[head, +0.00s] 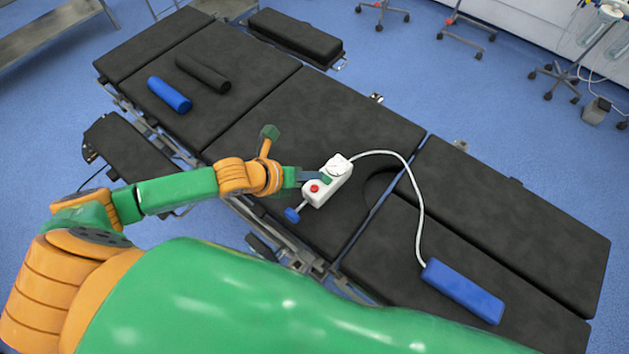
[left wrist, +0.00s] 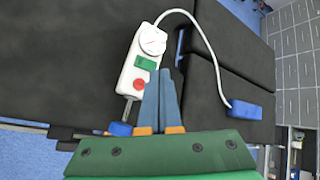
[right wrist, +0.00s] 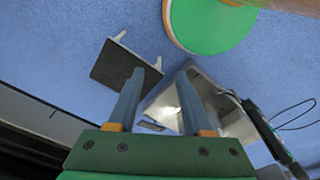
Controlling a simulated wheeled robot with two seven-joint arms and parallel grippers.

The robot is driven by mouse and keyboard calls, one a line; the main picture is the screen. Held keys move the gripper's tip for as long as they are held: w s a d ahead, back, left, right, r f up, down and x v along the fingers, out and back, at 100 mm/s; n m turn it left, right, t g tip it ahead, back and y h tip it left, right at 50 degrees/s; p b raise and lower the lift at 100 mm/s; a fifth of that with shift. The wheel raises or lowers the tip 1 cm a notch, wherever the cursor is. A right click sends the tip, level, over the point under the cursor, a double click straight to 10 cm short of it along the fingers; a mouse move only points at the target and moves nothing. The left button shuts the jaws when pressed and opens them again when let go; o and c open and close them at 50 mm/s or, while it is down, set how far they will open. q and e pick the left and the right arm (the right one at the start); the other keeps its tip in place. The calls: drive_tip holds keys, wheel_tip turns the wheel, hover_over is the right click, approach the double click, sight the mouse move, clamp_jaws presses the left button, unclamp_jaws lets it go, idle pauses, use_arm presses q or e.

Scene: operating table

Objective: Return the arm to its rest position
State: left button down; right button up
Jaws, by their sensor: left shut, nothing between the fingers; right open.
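My left arm reaches from the left over the black operating table (head: 270,110) in the head view. My left gripper (head: 307,176) is shut and empty, close to a white control box (head: 322,190) with a red button, a green part and a round dial. In the left wrist view the shut fingers (left wrist: 166,75) are beside the white box (left wrist: 133,80); I cannot tell if they touch it. My right gripper (right wrist: 160,85) shows only in the right wrist view. It is open and empty, pointing down over the blue floor.
A white tube (head: 415,190) runs from the box to a blue block (head: 463,291) on the table's right part. A blue roll (head: 169,94) and a black roll (head: 203,74) lie at the upper left. Wheeled stands (head: 556,80) are beyond the table. Blue floor (head: 410,75) is free behind.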

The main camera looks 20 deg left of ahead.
use_arm(q)
drive_tip(key=shift+r, duration=0.5)
use_arm(e)
drive_tip(key=shift+r, duration=0.55)
